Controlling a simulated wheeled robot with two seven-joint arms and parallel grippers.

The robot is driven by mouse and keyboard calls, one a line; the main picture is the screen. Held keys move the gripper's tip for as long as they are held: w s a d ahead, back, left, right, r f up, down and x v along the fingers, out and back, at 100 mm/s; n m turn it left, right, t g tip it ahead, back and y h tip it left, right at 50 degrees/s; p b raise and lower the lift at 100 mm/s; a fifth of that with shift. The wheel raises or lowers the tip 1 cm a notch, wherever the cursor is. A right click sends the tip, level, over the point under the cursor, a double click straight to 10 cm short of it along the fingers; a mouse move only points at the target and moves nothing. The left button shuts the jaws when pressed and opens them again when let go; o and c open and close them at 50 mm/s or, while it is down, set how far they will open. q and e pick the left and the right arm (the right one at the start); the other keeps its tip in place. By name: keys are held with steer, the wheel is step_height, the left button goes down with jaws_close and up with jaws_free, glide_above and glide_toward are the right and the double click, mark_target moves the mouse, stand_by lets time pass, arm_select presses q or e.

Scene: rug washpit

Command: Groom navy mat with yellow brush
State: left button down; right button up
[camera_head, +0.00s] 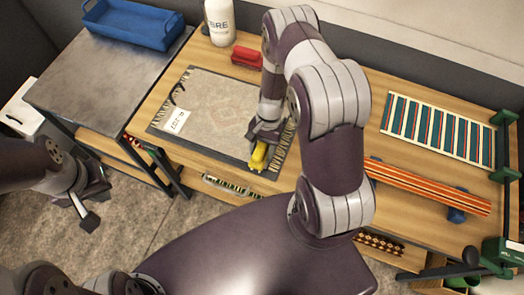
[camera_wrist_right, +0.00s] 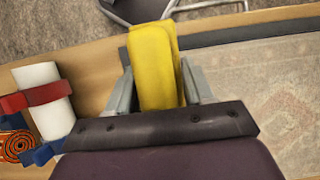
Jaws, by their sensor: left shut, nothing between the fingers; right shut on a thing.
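The mat (camera_head: 205,98) lies flat on the wooden table, with a dark navy border, a faded beige-grey middle and fringed ends. It also shows in the right wrist view (camera_wrist_right: 265,90). A white card (camera_head: 175,121) lies on its left part. My right gripper (camera_head: 261,147) is shut on the yellow brush (camera_head: 258,158) at the mat's near right part. In the right wrist view the yellow brush (camera_wrist_right: 154,65) sits between the two fingers, near the dark border; its underside is hidden. My left gripper (camera_head: 90,222) is shut and empty, off the table at the left.
A blue tray (camera_head: 132,22) stands on a grey side table (camera_head: 100,75). A white bottle (camera_head: 220,22) and red object (camera_head: 247,57) stand behind the mat. A striped green rug (camera_head: 437,128) and orange striped piece (camera_head: 428,186) lie right. A white roll (camera_wrist_right: 43,95) shows in the wrist view.

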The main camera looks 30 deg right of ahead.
mark_target(260, 143)
steer(key=r, duration=0.1)
steer(key=r+p, duration=0.2)
steer(key=shift+w+a, duration=0.2)
steer(key=shift+a, duration=0.1)
steer(key=shift+s+d+r+p, duration=0.1)
steer(key=shift+r+p, duration=0.3)
steer(key=shift+r, duration=0.15)
steer(key=shift+s+d+r+p, duration=0.1)
steer(key=shift+r+p, duration=0.25)
steer(key=shift+r, duration=0.3)
steer(key=shift+w+a, duration=0.1)
